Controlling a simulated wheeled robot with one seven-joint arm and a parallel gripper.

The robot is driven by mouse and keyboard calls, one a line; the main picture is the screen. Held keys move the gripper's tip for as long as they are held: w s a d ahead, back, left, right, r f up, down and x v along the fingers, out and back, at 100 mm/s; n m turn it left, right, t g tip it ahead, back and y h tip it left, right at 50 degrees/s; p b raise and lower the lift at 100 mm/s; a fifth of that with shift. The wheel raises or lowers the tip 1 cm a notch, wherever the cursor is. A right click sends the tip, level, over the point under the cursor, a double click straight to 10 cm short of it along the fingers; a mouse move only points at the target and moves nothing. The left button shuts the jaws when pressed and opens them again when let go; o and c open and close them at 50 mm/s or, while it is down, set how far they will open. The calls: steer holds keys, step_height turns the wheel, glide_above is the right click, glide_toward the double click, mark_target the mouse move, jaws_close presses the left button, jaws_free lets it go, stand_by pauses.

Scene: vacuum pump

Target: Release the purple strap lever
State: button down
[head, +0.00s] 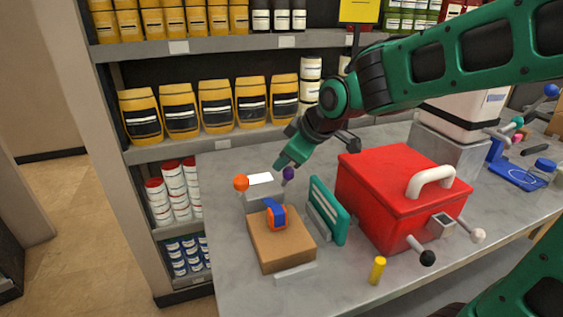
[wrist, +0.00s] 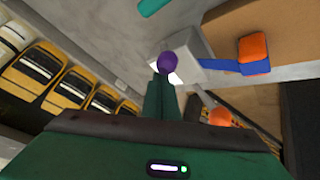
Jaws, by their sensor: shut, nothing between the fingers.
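The purple knob (head: 288,174) of the strap lever sits at the right side of a small grey block (head: 264,201) on the bench. An orange knob (head: 241,183) is at the block's left side. In the wrist view the purple knob (wrist: 167,63) is right beyond my fingertips, and the orange knob (wrist: 220,117) is on a pale rod to the right. My gripper (head: 283,163) reaches down to the purple knob and is shut and empty. Its fingers (wrist: 161,80) lie together; whether they touch the knob I cannot tell. The lever's stem is mostly hidden.
A brown box (head: 280,248) with an orange piece and blue strap (head: 277,216) stands in front of the block. A teal panel (head: 328,210) stands upright to the right, beside a red toolbox (head: 390,195). Shelves with yellow bags (head: 180,106) stand behind.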

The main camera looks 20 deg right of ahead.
steer(key=shift+w+a+f, duration=0.1)
steer(key=shift+w+f, duration=0.05)
steer(key=shift+w, duration=0.35)
steer(key=shift+w+a+r, duration=0.3)
steer(key=shift+a+r, duration=0.05)
steer(key=shift+w+a+r, duration=0.3)
steer(key=shift+a+r, duration=0.1)
steer(key=shift+a, duration=0.15)
steer(key=shift+w+a+r, duration=0.3)
steer(key=shift+a+r, duration=0.05)
steer(key=shift+a, duration=0.2)
steer(key=s+d+r, duration=0.3)
steer(key=s+r, duration=0.1)
steer(key=s, duration=0.4)
steer(key=shift+s, duration=0.3)
